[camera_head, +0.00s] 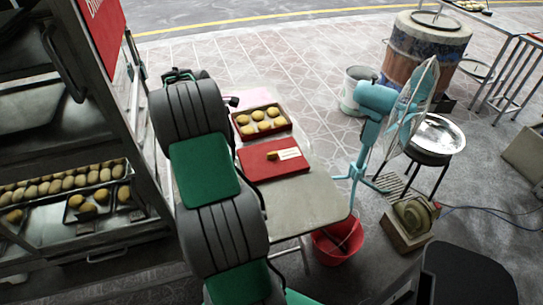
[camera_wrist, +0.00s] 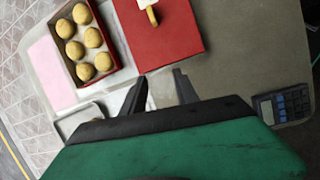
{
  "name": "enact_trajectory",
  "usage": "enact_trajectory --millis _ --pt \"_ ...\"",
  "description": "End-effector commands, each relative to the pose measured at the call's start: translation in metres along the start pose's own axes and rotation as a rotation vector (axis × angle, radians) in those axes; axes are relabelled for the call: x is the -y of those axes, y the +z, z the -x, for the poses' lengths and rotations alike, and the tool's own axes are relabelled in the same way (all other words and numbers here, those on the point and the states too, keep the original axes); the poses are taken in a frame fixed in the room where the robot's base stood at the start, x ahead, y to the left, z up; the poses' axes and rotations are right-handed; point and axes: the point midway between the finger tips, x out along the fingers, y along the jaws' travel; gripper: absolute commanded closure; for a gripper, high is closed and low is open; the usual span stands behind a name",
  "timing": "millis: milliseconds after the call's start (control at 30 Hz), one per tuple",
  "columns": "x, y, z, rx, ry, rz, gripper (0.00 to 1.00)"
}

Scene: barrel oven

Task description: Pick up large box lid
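A flat red lid (camera_head: 262,165) lies on the table (camera_head: 305,205), close to an open red box of round buns (camera_head: 238,127). A small yellow piece and a white label are on top of the lid. In the wrist view the red lid (camera_wrist: 168,42) is at the top centre, cut off by the frame edge, and the bun box (camera_wrist: 109,66) is to its left. My gripper (camera_wrist: 160,90) is open and empty, its two fingers pointing toward the lid's near edge, apart from it in the picture. In the head view my arm hides the gripper's fingers.
A calculator (camera_wrist: 284,106) and a small metal tray (camera_wrist: 78,118) lie on the table. A teal fan (camera_head: 375,105) and a red bucket (camera_head: 337,242) stand beside the table. A bun rack (camera_head: 75,215) stands at the left. Bare table lies right of the lid.

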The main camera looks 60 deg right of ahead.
Motion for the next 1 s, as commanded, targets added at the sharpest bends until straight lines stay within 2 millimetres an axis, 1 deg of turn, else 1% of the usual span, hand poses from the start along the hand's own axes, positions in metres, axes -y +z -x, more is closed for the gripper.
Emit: enact_trajectory --millis 33,100,200,233,400,567,733,800,967,1000 --pt "-0.007 0.03 -0.03 0.03 -0.037 0.038 0.64" --pt "-0.011 0.061 -0.06 0.059 -0.072 0.1 0.64" --pt "-0.012 0.085 -0.083 0.078 -0.101 0.154 0.64" --pt "-0.011 0.088 -0.088 0.08 -0.106 0.162 0.64" --pt "-0.008 0.093 -0.111 0.081 -0.11 0.172 0.64" --pt "-0.004 0.097 -0.129 0.08 -0.11 0.173 0.64" --pt "0.0 0.1 -0.159 0.08 -0.109 0.172 0.64" --pt "0.0 0.1 -0.163 0.08 -0.107 0.172 0.64" --pt "0.0 0.1 -0.164 0.08 -0.105 0.172 0.64" --pt "0.0 0.1 -0.164 0.08 -0.105 0.172 0.66"
